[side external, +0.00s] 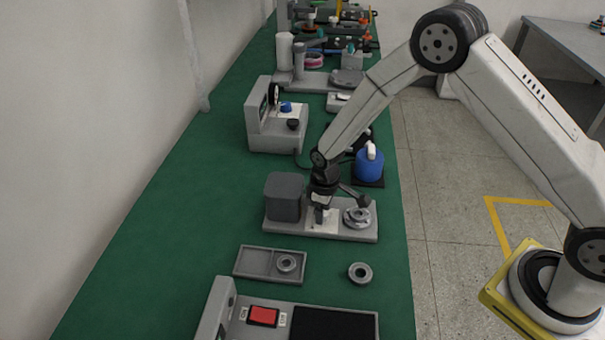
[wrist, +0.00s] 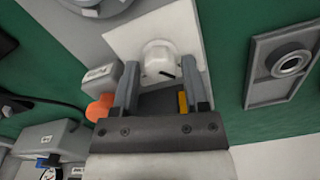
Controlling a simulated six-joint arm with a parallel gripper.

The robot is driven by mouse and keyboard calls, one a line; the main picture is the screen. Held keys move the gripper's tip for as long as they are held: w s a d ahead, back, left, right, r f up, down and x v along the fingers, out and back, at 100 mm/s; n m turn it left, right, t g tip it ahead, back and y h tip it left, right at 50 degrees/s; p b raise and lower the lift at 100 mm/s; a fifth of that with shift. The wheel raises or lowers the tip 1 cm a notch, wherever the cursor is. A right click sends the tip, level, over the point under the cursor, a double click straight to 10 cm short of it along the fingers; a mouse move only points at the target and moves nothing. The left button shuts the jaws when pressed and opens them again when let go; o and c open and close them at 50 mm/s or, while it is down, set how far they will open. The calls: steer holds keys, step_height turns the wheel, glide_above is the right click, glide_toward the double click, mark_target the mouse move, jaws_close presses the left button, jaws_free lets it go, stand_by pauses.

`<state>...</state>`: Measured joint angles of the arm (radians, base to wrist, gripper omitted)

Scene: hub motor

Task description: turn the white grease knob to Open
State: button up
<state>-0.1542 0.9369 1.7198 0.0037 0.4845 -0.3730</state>
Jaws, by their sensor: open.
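The white grease knob (wrist: 158,60) shows in the wrist view as a round cap with a dark mark, on a white plate (wrist: 122,38). My gripper (wrist: 160,85) is open, with one finger on each side of the knob's near edge. I cannot tell whether either finger touches it. In the side external view my gripper (side external: 322,205) points down over the grey station base (side external: 345,231), between a dark grey block (side external: 284,198) and a round metal hub part (side external: 357,217). The knob is hard to make out there. Its Open label cannot be read in either view.
A grey tray (side external: 247,262) holding a ring and a loose metal ring (side external: 360,272) lie in front of the station. A blue bottle (side external: 369,165) stands behind it. A panel with a red switch (side external: 263,316) is at the front. Green bench is clear to the left.

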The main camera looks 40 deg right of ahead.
steer(key=shift+f, duration=0.3)
jaws_close()
